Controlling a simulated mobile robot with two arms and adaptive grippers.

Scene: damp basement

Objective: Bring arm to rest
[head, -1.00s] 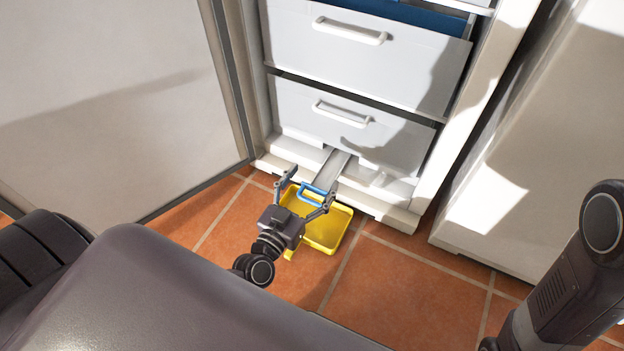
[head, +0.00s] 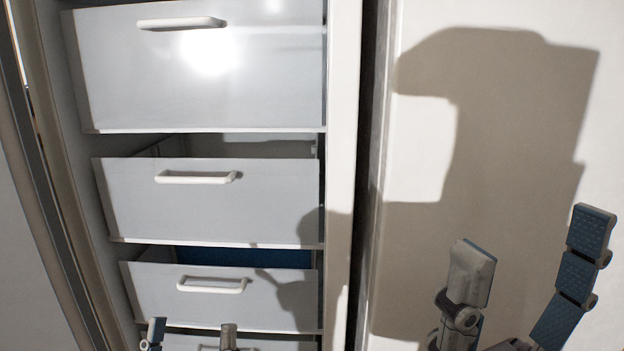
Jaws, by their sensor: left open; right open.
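My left gripper (head: 191,334) shows at the bottom edge, left of centre. Only its two fingertips are in view, spread apart, in front of the lowest visible drawer of the freezer. Nothing shows between them; its palm and arm are cut off. My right gripper (head: 530,250) is large and close at the lower right. Its jointed fingers with blue textured pads point up, wide apart and empty, in front of a pale wall-like surface. Its arm is mostly out of view.
The open freezer (head: 343,150) holds several white-handled drawers, including a top drawer (head: 200,80), a middle drawer (head: 220,205) and a lower drawer (head: 225,298). Something blue (head: 245,257) shows behind the lower one. The pale surface (head: 430,40) at right carries my shadow.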

